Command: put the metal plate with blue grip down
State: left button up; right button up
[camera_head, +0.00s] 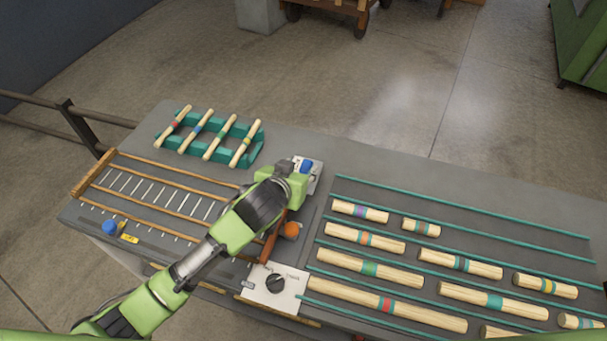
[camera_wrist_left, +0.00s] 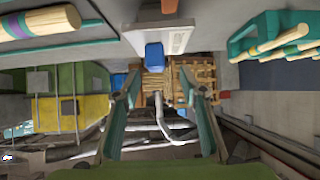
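The metal plate (camera_head: 315,176) with its blue grip (camera_head: 307,166) is by the table's far edge, partly hidden behind my left gripper. In the left wrist view the pale plate (camera_wrist_left: 160,39) is at the top, and its blue grip (camera_wrist_left: 154,57) shows ahead of my left gripper (camera_wrist_left: 159,74). The two fingers are spread, with clear space on both sides of the blue grip. They do not appear to touch it. Whether the plate lies flat on the table is hard to tell. My right gripper is in neither view.
A teal rack (camera_head: 210,146) with several banded sticks stands at the back left. Several banded wooden rods (camera_head: 370,269) lie between teal rails at right. An orange knob (camera_head: 290,230) and a dial panel (camera_head: 274,289) are near my left arm. A blue knob (camera_head: 110,228) is at left.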

aim_at(305, 168)
pick_arm(q)
jog(key=shift+s+f+p+x, duration=0.15)
jog(key=shift+p+x, duration=0.2)
jog(key=shift+x, duration=0.95)
jog(key=shift+s+f+p+x, duration=0.15)
jog(key=shift+p+x, duration=0.15)
jog(key=shift+x, duration=1)
jog(key=shift+d, duration=0.2)
grip_shut()
jog(key=shift+r, duration=0.15)
